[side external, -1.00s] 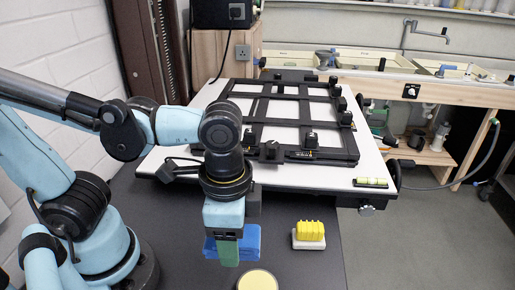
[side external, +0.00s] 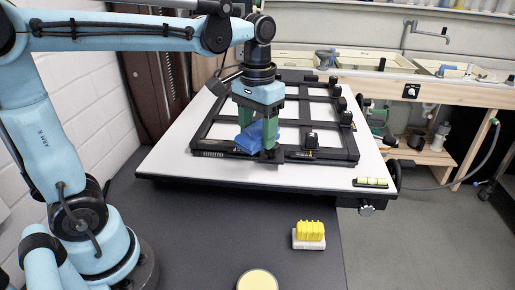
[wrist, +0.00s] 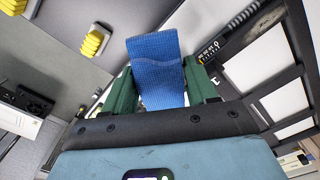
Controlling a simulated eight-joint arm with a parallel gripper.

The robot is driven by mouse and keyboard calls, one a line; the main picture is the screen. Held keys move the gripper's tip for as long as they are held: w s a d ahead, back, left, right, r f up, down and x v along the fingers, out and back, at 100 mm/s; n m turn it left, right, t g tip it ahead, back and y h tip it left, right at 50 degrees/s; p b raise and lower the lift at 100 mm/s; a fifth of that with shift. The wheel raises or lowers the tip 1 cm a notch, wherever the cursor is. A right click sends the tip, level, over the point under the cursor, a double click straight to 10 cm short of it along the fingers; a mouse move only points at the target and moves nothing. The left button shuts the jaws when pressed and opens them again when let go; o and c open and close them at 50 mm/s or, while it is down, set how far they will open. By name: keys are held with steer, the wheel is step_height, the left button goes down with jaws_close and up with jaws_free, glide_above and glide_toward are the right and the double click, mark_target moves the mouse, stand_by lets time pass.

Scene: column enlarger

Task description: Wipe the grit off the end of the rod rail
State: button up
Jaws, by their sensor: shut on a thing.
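My gripper (side external: 258,146) is shut on a blue cloth (side external: 249,140), which bunches between its green fingers and hangs past them. In the wrist view the cloth (wrist: 158,70) covers the space between both fingers. The cloth is at the near side of the black easel frame (side external: 340,155), by the near rail (side external: 210,154), whose white scale marks show just left of the cloth. The rail also shows in the wrist view (wrist: 232,33). I cannot tell whether the cloth touches the rail. No grit can be made out; the cloth and fingers hide part of the rail.
A black clamp block (side external: 310,139) stands on the frame right of my gripper. A spirit level (side external: 371,183) lies at the white board's near right corner. A yellow ribbed piece (side external: 311,230) on a white block and a round cream disc (side external: 257,281) stand on the dark bench.

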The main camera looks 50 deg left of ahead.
steer(key=s+a+n, duration=0.3)
steer(key=a, duration=1.2)
steer(key=shift+a+r+n, duration=0.2)
steer(key=shift+r+n, duration=0.2)
steer(key=shift+r, duration=0.05)
glide_above(205, 141)
steer(key=w+d, duration=0.1)
steer(key=shift+d+f, duration=0.1)
steer(key=shift+f, duration=2.5)
steer(key=shift+s+a, duration=0.55)
steer(key=shift+a, duration=0.05)
steer(key=shift+f, duration=0.9)
